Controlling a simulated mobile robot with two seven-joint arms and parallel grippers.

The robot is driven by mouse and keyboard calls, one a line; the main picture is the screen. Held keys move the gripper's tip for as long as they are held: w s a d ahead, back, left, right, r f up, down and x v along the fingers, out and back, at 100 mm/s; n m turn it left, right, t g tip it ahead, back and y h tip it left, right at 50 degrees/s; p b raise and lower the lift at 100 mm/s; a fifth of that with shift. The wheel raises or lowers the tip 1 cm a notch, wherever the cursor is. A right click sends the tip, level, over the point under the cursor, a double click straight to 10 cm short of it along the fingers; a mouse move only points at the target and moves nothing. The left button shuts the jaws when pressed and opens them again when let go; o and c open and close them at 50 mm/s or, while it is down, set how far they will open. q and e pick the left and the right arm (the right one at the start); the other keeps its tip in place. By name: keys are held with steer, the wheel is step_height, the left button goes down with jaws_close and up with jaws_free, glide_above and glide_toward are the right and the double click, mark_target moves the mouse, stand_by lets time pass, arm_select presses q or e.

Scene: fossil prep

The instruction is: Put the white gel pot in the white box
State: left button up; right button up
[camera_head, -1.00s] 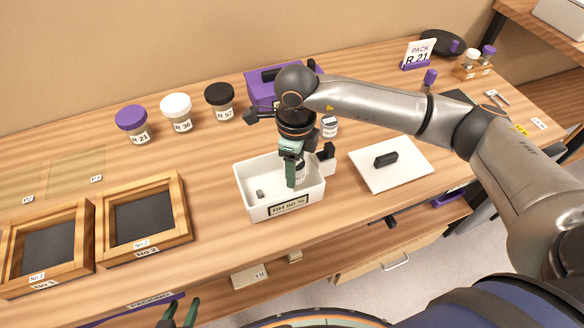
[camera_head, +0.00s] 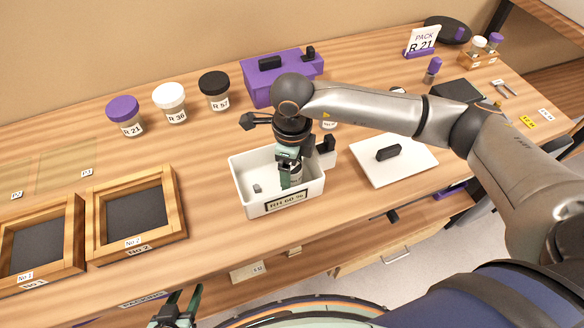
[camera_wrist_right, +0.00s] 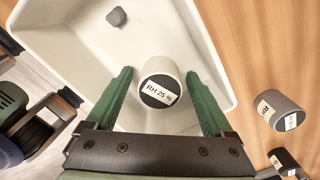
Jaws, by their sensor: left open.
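The white box (camera_head: 236,183) stands on the wooden bench with its open top up; it also shows in the right wrist view (camera_wrist_right: 60,45). My right gripper (camera_head: 291,180) points down into the right part of the box. In the right wrist view its green fingers (camera_wrist_right: 160,82) stand apart, with a pale pot (camera_wrist_right: 163,68) between them. The pot has a dark face with an "RH 25 %" label, and gaps show on both sides of it. In the head view the fingers partly hide the pot (camera_head: 297,172). My left gripper (camera_head: 180,308) is open and empty before the bench's front edge.
A grey labelled pot (camera_wrist_right: 277,110) stands outside the box. A white board (camera_head: 410,165) with a black block lies right of the box. Jars with purple (camera_head: 123,108), white (camera_head: 170,96) and black (camera_head: 214,83) lids, a purple case (camera_head: 262,90) and wooden frames (camera_head: 178,225) stand around.

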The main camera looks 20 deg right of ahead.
steer(key=shift+r, duration=0.15)
step_height(320, 180, up, 12)
stand_by(0.6)
stand_by(0.3)
